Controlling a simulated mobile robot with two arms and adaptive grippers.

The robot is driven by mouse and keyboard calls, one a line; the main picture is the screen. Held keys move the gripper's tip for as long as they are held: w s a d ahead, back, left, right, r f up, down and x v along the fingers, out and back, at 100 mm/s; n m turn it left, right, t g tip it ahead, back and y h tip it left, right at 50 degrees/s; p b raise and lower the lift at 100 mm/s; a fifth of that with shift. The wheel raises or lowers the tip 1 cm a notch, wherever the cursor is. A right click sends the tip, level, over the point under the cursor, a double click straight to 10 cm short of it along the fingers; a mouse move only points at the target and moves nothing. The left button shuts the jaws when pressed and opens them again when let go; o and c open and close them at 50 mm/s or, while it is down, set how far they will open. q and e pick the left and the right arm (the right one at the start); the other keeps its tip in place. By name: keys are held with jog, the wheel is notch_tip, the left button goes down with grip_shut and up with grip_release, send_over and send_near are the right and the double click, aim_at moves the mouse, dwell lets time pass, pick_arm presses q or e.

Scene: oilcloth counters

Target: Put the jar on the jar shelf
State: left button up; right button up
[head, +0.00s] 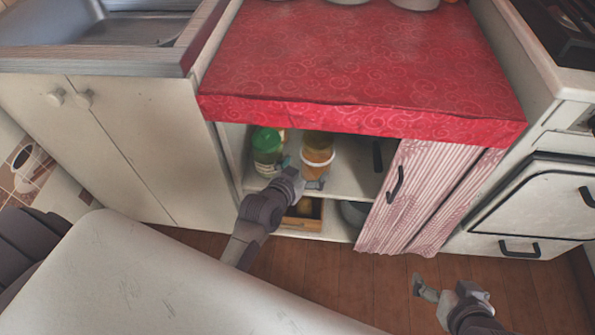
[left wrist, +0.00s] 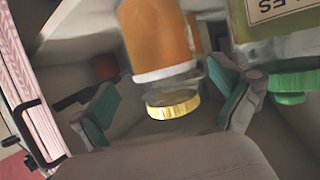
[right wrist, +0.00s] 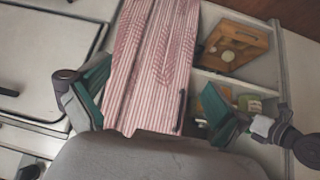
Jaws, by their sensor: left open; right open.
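An amber jar (head: 318,152) with a white band stands on the upper shelf (head: 350,182) of the open cabinet under the red counter. In the left wrist view the amber jar (left wrist: 158,40) shows a gold lid. A green-lidded jar (head: 267,148) with a pale label stands to its left; it is partly cut off in the left wrist view (left wrist: 290,45). My left gripper (head: 302,178) is open at the shelf's front, its fingers (left wrist: 168,110) on either side of the amber jar's lid end. Contact is unclear. My right gripper (head: 440,290) is open and empty above the floor.
A pink striped curtain or door (head: 425,190) with a black handle covers the cabinet's right part. A wooden box (head: 303,215) and a grey bowl (head: 354,212) are on the lower level. An oven (head: 535,205) stands right, a sink (head: 95,40) left.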

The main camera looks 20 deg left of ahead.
pick_arm(q)
jog(key=s+a+r+g+y+p, duration=0.1)
jog(key=s+g, duration=0.8)
jog(key=s, duration=1.6)
notch_tip(320, 180, up, 2)
jog(key=shift+a+r+m, duration=0.1)
jog(key=shift+a+m, duration=0.3)
jog(key=shift+a, duration=0.3)
pick_arm(e)
jog(key=s+d+f+g, duration=0.2)
jog(key=s+g, duration=0.1)
jog(key=s, duration=0.3)
jog(key=shift+s+g+h, duration=0.2)
jog(key=shift+g+h, duration=0.2)
pick_arm(q)
jog(key=shift+w, duration=0.1)
pick_arm(e)
jog(key=shift+f, duration=0.1)
